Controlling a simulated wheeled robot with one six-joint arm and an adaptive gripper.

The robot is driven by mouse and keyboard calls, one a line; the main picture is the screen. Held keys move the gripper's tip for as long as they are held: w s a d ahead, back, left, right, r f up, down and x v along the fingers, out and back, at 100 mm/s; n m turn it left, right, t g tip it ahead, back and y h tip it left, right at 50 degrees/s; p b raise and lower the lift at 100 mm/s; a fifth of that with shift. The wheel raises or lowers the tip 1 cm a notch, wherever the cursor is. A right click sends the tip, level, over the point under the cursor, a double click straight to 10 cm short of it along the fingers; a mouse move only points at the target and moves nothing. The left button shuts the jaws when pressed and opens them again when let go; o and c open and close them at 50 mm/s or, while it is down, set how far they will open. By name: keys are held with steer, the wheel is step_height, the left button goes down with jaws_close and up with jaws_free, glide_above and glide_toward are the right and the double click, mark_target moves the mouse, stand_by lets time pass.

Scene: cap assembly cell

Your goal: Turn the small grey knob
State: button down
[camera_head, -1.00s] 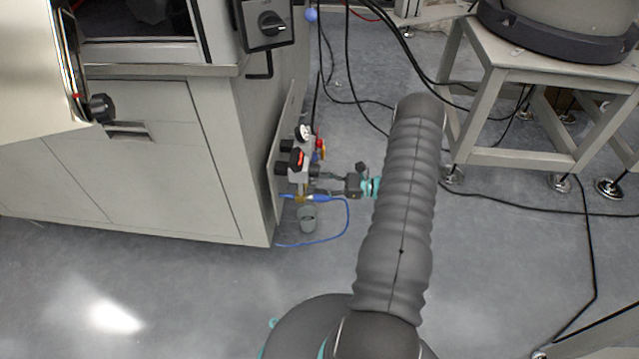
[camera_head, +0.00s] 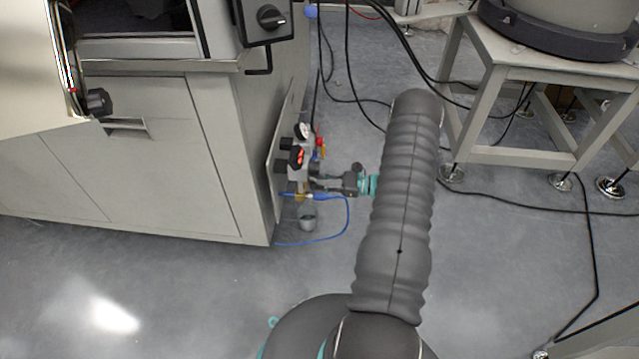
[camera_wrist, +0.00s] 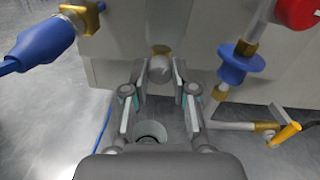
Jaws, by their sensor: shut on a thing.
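The small grey knob (camera_wrist: 160,68) sits on a brass stem at the front of the grey-white panel block. In the wrist view my gripper (camera_wrist: 160,77) reaches up to it with one finger on each side, shut on the knob. In the head view my gripper (camera_head: 322,183) is at the side of the cabinet, against the valve assembly (camera_head: 299,165). The knob is too small and covered to make out in the head view.
A blue fitting with hose (camera_wrist: 40,45), a blue disc (camera_wrist: 240,64), a red knob (camera_wrist: 297,10) and a yellow-handled valve (camera_wrist: 284,134) surround the gripper closely. A grey cup (camera_wrist: 150,132) is below. The cabinet (camera_head: 150,170) stands left, a stand (camera_head: 530,110) right.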

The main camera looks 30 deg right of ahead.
stand_by(0.3)
steer(key=c, duration=0.9)
jaws_free()
steer(key=shift+c, duration=0.2)
steer(key=v, duration=1.2)
